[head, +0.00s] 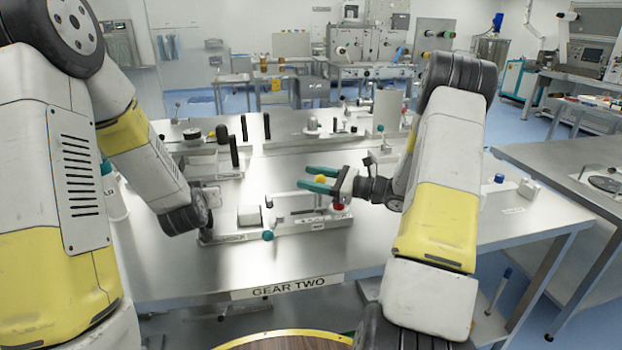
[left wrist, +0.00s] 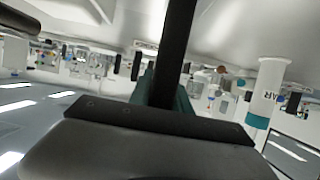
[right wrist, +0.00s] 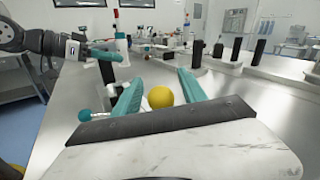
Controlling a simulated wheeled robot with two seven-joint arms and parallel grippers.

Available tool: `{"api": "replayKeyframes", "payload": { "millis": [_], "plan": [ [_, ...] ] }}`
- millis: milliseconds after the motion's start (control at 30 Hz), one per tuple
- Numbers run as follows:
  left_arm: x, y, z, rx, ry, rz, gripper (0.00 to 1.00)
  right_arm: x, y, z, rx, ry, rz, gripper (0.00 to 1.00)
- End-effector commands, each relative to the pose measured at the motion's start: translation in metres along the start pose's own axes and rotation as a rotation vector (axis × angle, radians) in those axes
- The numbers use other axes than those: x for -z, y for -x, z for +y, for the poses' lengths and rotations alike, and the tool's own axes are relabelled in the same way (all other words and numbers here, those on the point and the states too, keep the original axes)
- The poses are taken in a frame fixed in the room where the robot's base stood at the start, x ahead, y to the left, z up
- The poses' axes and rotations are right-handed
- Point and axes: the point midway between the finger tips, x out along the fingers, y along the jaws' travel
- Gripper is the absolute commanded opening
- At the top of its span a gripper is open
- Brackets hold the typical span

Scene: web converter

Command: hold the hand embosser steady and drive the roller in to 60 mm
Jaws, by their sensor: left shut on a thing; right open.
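The hand embosser appears to be the low fixture (head: 310,222) with a label plate on the table, though its label is too small to read. My right gripper (head: 304,179) is open, with teal fingers around the yellow ball, which also shows between the fingers in the right wrist view (right wrist: 160,97). No contact is clear. My left gripper (right wrist: 110,55) is shut on a black upright bar (left wrist: 175,50). Its fingers are mostly hidden in the head view.
Black posts (head: 245,128) and other fixtures stand further back. A GEAR TWO label (head: 288,287) is on the table's front edge. The table (head: 180,270) is bare at front left.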

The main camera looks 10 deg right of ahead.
Motion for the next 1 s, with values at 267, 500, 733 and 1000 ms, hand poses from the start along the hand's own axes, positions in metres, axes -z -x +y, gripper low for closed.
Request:
{"api": "replayKeyframes", "payload": {
  "millis": [267, 500, 733, 1000],
  "plan": [
    [-0.0142, 0.0009, -0.0035, 0.006, 0.001, -0.035, 0.0, -0.0001, -0.0012, -0.0001, 0.0, 0.0, 0.0, 0.5],
    [-0.0142, 0.0009, -0.0036, 0.006, 0.001, -0.035, 0.0, -0.0002, -0.001, 0.0, 0.0, 0.0, 0.0, 0.03],
    [-0.0143, 0.0009, -0.0037, 0.007, 0.001, -0.035, 0.0, -0.0002, -0.001, 0.0002, 0.0, 0.0, 0.0, 0.0],
    [-0.0143, 0.0008, -0.0039, 0.007, 0.001, -0.035, 0.0, -0.0002, -0.0009, 0.0005, -0.001, -0.001, -0.001, 0.0]
  ]
}}
